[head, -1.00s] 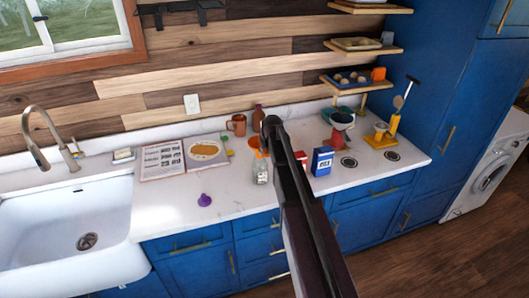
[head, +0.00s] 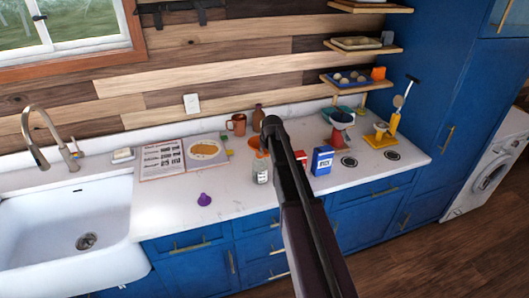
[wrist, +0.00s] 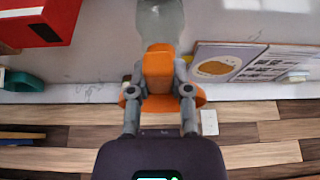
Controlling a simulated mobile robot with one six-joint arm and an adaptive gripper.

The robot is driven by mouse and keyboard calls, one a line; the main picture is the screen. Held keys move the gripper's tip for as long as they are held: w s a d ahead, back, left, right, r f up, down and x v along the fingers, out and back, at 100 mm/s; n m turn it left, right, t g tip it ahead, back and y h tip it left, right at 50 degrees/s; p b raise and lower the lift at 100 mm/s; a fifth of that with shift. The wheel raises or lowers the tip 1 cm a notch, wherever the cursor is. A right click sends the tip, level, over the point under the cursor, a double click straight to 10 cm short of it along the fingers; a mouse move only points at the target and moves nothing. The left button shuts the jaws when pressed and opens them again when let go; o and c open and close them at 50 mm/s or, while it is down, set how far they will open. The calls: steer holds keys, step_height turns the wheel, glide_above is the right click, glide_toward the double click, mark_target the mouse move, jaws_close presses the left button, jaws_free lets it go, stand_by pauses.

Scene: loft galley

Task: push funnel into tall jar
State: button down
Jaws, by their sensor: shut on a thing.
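My gripper (wrist: 160,72) is shut on an orange funnel (wrist: 158,67) in the wrist view. A wide orange part shows behind the fingers. In the head view my arm hides the gripper, and some of the orange funnel (head: 254,142) shows left of the arm's end. A clear glass jar (head: 261,171) stands upright on the counter just in front of it. The jar also shows at the top of the wrist view (wrist: 160,18), overlapping the funnel's edge. I cannot tell whether they touch. A purple funnel (head: 204,199) sits on the counter to the left.
A brown bottle (head: 257,117) and mug (head: 237,123) stand behind. An open book (head: 163,160) lies left. The counter (head: 225,185) is clear near the purple funnel.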

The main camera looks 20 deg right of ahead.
steer(key=shift+f+b, duration=1.95)
stand_by(3.4)
steer(key=shift+c, duration=2.4)
jaws_free()
steer(key=o, duration=0.5)
steer(key=shift+r, duration=0.1)
steer(key=shift+r+p, duration=3.45)
steer(key=shift+p, duration=0.1)
